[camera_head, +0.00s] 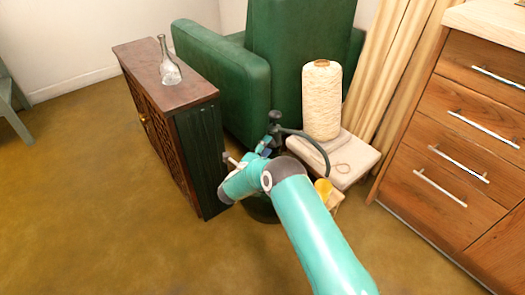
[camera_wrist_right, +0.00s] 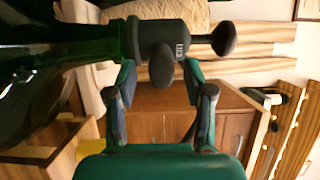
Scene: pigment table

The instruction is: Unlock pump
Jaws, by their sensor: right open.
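The pump (camera_head: 275,117) is a dark head with a black curved hose (camera_head: 318,147), rising from a dark vessel (camera_head: 262,210) on the floor, mostly hidden behind my right arm. In the right wrist view the pump (camera_wrist_right: 150,40) lies across the top, with one black knob (camera_wrist_right: 226,38) sticking out to the right and another black knob (camera_wrist_right: 162,66) facing me. My right gripper (camera_wrist_right: 160,84) is open, its fingertips on either side of the nearer knob. Whether they touch it I cannot tell. In the head view this gripper (camera_head: 264,148) is just below the pump head. My left gripper is not in view.
A dark cabinet (camera_head: 199,140) with a glass bottle (camera_head: 169,62) stands close left. A green armchair (camera_head: 225,75) is behind. Right are a pale low stool (camera_head: 355,160) with a twine spool (camera_head: 322,100), a small yellow cup (camera_head: 322,190) and wooden drawers (camera_head: 440,190). The front-left floor is clear.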

